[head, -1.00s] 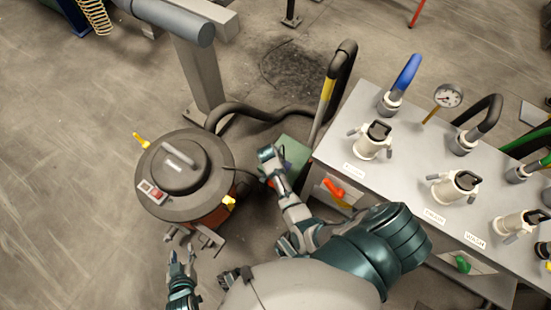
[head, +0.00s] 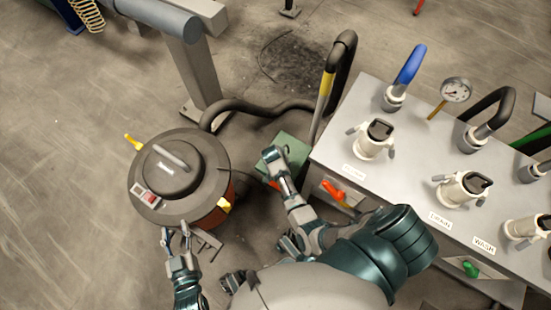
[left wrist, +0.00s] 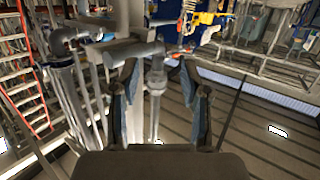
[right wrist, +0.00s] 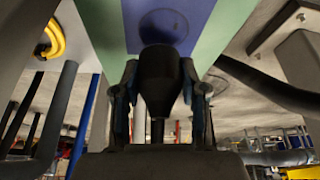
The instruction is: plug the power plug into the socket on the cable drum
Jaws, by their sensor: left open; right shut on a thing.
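My right gripper (right wrist: 160,95) is shut on a dark, tapered plug (right wrist: 160,72), with its cord end toward the camera. In the head view a green box (head: 293,147), perhaps the cable drum, lies on the floor, partly behind my right forearm; the right fingertips are hidden. My left gripper (head: 176,236) is open and empty; it also shows in the left wrist view (left wrist: 161,70).
A round machine with a dark lid (head: 190,200) and red switch stands at left, close to my left gripper. A thick black hose (head: 250,108) runs behind the green box. A grey cabinet (head: 400,165) with valves stands at right. The floor at far left is clear.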

